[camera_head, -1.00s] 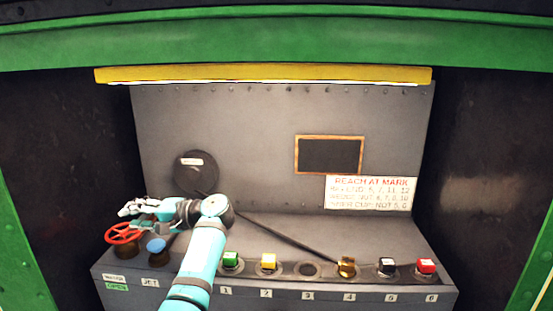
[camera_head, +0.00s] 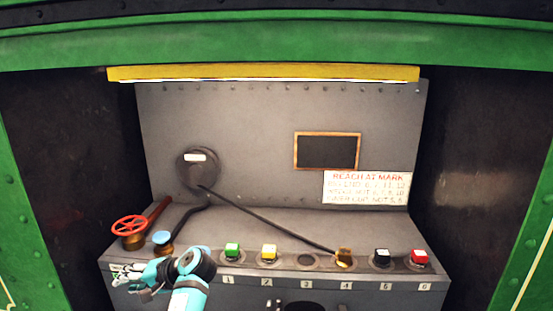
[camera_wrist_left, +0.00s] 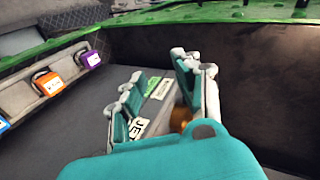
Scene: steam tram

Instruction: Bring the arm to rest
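My left arm comes in at the bottom left of the head view. My left gripper (camera_head: 124,274) is in front of the left end of the grey console (camera_head: 240,213), below the red valve wheel (camera_head: 130,226) and the blue knob (camera_head: 162,238). In the left wrist view the fingers of my left gripper (camera_wrist_left: 162,72) stand apart with nothing held between them. A "JET" label (camera_wrist_left: 138,128) shows past the fingers. My right gripper is in neither view.
The console carries a green button (camera_head: 232,249), a yellow button (camera_head: 268,251), a brass piece (camera_head: 343,257) with a dark rod running to it, a black button (camera_head: 382,256) and a red button (camera_head: 419,257). Dark side walls flank it. Orange (camera_wrist_left: 49,83) and purple (camera_wrist_left: 91,60) blocks show in the wrist view.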

